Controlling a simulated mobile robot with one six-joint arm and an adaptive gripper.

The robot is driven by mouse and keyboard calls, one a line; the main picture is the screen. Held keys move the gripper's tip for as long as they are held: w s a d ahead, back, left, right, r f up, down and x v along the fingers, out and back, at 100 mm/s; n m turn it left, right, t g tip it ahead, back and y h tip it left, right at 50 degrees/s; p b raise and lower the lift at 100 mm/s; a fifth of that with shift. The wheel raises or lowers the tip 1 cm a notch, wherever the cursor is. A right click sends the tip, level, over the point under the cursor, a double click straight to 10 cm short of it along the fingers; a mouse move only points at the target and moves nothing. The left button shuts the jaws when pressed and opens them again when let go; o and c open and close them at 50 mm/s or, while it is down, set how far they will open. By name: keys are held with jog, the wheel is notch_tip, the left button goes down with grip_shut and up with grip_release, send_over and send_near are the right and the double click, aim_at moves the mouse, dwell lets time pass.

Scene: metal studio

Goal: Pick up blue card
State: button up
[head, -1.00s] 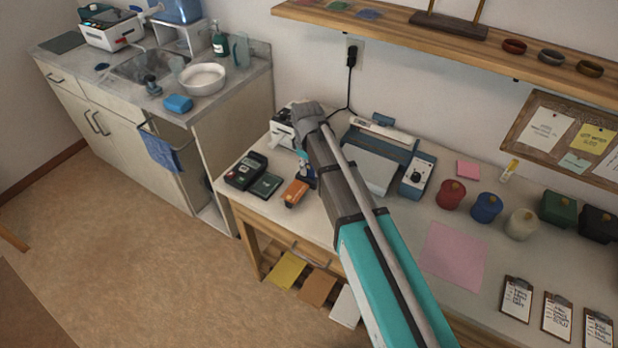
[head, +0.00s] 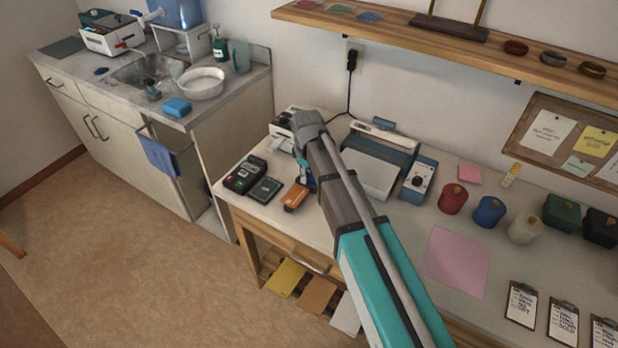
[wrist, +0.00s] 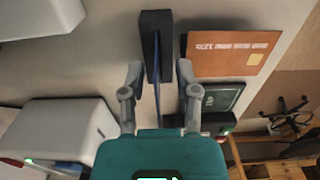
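The blue card (wrist: 157,92) shows in the wrist view as a thin blue edge, standing upright in a dark block-like holder (wrist: 157,40). My gripper (wrist: 160,70) is open, with one finger on each side of the card and a visible gap to both. The fingertips are close to the holder. In the head view a small blue patch (head: 307,182) shows below the end of my arm, beside an orange item (head: 295,197). My arm hides most of this spot, and the fingers are hard to make out there.
The orange card-like item (wrist: 230,52) and a dark green pad (wrist: 222,97) lie close right of the fingers. A card terminal (head: 245,174) is at the table's left end. A white printer (head: 285,130) and a blue-grey machine (head: 376,160) stand close by.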

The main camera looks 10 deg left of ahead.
grip_shut()
jog(key=shift+r, duration=0.25)
notch_tip(320, 180, up, 2)
jog(key=p, duration=0.2)
jog(key=shift+r+p, duration=0.1)
jog(key=shift+p, duration=0.2)
jog(key=s+d+r+p, duration=0.4)
jog(key=s+r+p, duration=0.6)
jog(key=s, duration=0.3)
jog(key=shift+s+d+r, duration=0.15)
jog(key=shift+s+r, duration=0.05)
jog(key=shift+w+d, duration=0.1)
jog(key=shift+w, duration=0.05)
dwell(0.5)
